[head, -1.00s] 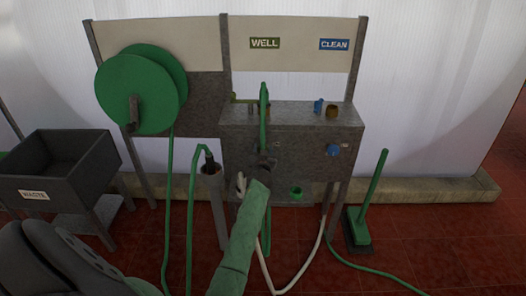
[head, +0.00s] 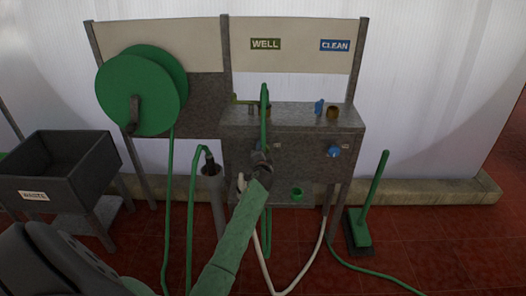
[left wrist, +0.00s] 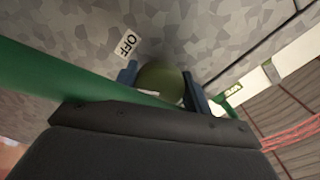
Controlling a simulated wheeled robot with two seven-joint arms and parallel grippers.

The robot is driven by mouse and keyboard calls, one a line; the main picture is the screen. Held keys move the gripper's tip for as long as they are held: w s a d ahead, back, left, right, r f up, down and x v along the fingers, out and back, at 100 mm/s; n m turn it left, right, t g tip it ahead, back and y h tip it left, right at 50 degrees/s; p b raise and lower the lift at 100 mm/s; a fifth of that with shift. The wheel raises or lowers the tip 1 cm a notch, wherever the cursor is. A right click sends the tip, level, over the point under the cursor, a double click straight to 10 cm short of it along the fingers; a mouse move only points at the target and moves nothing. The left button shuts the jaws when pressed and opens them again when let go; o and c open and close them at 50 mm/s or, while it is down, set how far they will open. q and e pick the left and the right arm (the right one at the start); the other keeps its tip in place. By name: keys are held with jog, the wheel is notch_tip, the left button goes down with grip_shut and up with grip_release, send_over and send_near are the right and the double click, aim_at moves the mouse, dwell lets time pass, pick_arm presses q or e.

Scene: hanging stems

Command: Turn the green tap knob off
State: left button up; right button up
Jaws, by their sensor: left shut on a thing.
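The green tap knob (left wrist: 163,78) shows in the left wrist view as a rounded olive-green shape against the grey speckled panel. My left gripper (left wrist: 161,84) has one blue-grey finger on each side of the knob and is shut on it. A white OFF label (left wrist: 127,43) is on the panel, up and left of the knob. In the head view my left gripper (head: 262,158) is at the front of the grey tap box (head: 300,118), below the WELL sign (head: 265,44), and hides the knob. My right gripper is not in view.
A green hose (head: 264,108) hangs down just in front of the box by my gripper. A blue knob (head: 333,151) is on the right of the box, under the CLEAN sign (head: 335,45). A green hose reel (head: 140,92), waste bin (head: 62,165) and broom (head: 368,205) stand around it.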

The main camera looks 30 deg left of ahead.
pick_arm(q)
jog(key=m, duration=0.2)
jog(key=shift+m, duration=0.4)
jog(key=shift+m+p, duration=0.5)
jog(key=shift+m, duration=0.7)
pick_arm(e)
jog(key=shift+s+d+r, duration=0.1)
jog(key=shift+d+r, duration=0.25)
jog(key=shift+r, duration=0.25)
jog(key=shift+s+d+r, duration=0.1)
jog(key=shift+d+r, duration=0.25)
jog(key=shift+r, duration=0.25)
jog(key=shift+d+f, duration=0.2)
pick_arm(q)
jog(key=o, duration=1)
jog(key=shift+m, duration=0.3)
jog(key=shift+c, duration=0.2)
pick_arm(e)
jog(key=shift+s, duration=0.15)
